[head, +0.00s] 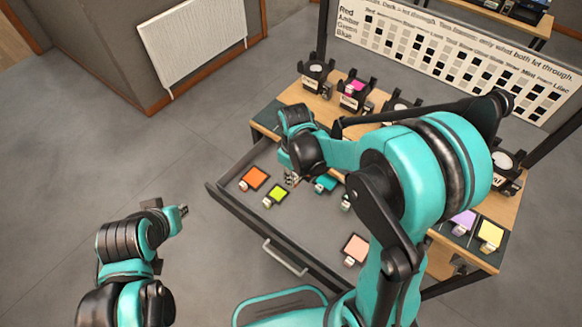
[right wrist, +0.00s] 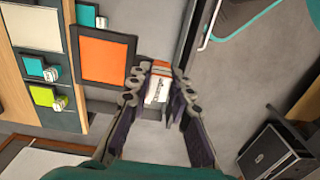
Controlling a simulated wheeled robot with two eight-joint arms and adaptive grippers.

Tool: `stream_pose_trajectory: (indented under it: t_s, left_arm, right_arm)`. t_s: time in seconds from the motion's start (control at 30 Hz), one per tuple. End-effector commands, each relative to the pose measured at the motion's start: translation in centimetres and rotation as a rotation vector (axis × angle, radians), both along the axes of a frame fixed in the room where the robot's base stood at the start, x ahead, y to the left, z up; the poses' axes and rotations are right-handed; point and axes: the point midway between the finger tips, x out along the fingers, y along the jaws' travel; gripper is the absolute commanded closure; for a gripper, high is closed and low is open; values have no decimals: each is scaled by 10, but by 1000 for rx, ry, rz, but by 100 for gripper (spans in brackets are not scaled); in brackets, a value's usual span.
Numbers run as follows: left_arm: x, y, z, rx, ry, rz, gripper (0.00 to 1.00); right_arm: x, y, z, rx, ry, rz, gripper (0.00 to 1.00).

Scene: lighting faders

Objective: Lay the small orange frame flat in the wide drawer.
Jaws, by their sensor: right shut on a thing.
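My right gripper (right wrist: 158,100) is shut on the pale tab (right wrist: 157,88) of a dark-rimmed orange frame (right wrist: 105,56). The frame faces the wrist camera and looks roughly level; I cannot tell if it touches anything beneath.
A teal frame (head: 325,184) and a pink frame (head: 355,248) are in the drawer. Lilac (head: 463,222) and yellow (head: 490,234) frames lie on a dark mat on the table. Lamps stand behind. The drawer's front middle shows bare floor; its handle (head: 285,258) sticks out.

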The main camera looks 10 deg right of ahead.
Motion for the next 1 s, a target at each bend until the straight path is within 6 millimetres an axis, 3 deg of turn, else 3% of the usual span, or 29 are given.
stream_pose_trajectory:
  t_s: [0.17, 1.0]
  left_arm:
    - [0, 0, -8, 0, 0, 0, 80]
    - [0, 0, -74, 0, 0, 0, 80]
  right_arm:
    - [0, 2, -7, 0, 0, 26, 100]
    - [0, 2, -96, 0, 0, 22, 100]
